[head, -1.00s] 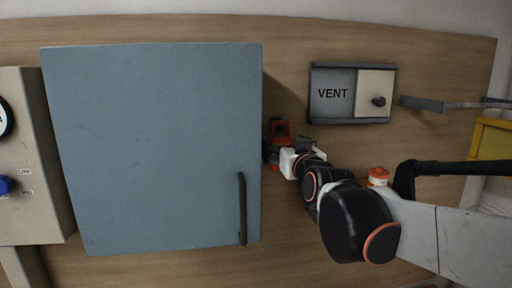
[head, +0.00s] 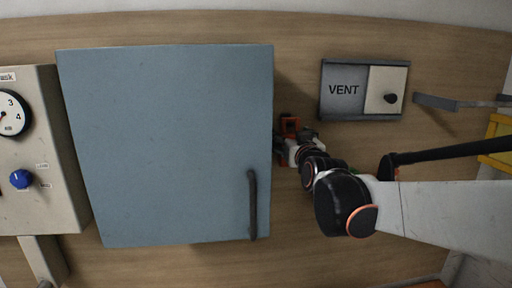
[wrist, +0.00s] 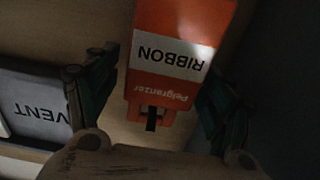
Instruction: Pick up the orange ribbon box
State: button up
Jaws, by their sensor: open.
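The orange ribbon box (wrist: 178,62) shows in the wrist view, with a white band reading RIBBON, upside down in the picture. Its near end carries a small tab with a dark slot. My gripper (wrist: 150,100) is open, one finger on each side of the box. I cannot tell whether either finger touches it. In the head view a small orange part, likely the box (head: 289,124), shows at the right edge of the blue cabinet, by my gripper (head: 284,143). The cabinet and my gripper hide most of it there.
The blue cabinet (head: 165,140) with a dark handle (head: 252,205) stands just left of my gripper. A VENT panel (head: 364,90) with a sliding cover is on the wooden wall at upper right. A gauge box (head: 38,150) with a blue knob is at far left. A yellow frame (head: 497,140) is at far right.

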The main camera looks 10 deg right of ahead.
jog(key=c, duration=1.2)
jog(key=shift+r, duration=0.1)
